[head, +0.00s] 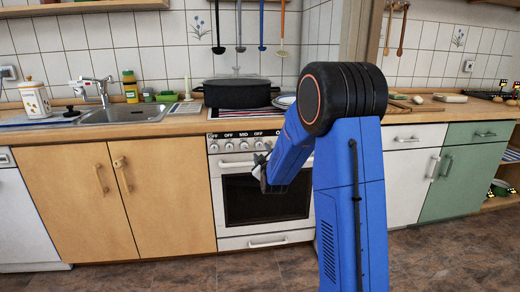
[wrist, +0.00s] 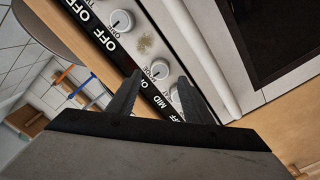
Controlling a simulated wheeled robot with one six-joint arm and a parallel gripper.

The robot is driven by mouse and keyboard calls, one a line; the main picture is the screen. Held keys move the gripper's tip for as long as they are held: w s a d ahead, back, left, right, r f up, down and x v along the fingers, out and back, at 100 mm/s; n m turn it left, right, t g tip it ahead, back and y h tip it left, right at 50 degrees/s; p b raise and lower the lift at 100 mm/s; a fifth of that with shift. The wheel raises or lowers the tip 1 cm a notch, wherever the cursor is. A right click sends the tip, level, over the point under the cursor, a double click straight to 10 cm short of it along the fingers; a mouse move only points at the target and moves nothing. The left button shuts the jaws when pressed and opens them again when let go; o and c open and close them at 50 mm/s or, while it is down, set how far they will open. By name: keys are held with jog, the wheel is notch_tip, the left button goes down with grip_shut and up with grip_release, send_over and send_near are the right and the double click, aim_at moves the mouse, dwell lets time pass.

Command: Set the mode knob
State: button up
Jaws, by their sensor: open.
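The oven's control panel (head: 235,143) carries a row of round pale knobs under a dark strip with white labels reading OFF, OFF, MID, OFF. In the wrist view, a knob (wrist: 159,69) lies between and beyond my fingertips, close to the MID label; its small lettering looks like MODE but is hard to read. Another knob (wrist: 121,22) stands farther up the panel, and one beside my right finger is partly covered. My gripper (wrist: 159,77) is open and empty, its dark fingers pointing at the panel. In the head view my gripper (head: 262,168) is in front of the oven, just below the knobs.
A black pot (head: 238,94) stands on the stove above the panel. The oven door handle (head: 238,164) runs below the knobs. A sink (head: 125,113) and wooden cabinets are at left; white and green cabinets are at right. The floor before the oven is clear.

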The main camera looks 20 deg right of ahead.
aim_at(260, 147)
jog(key=shift+x, duration=2.85)
jog(key=c, duration=1.1)
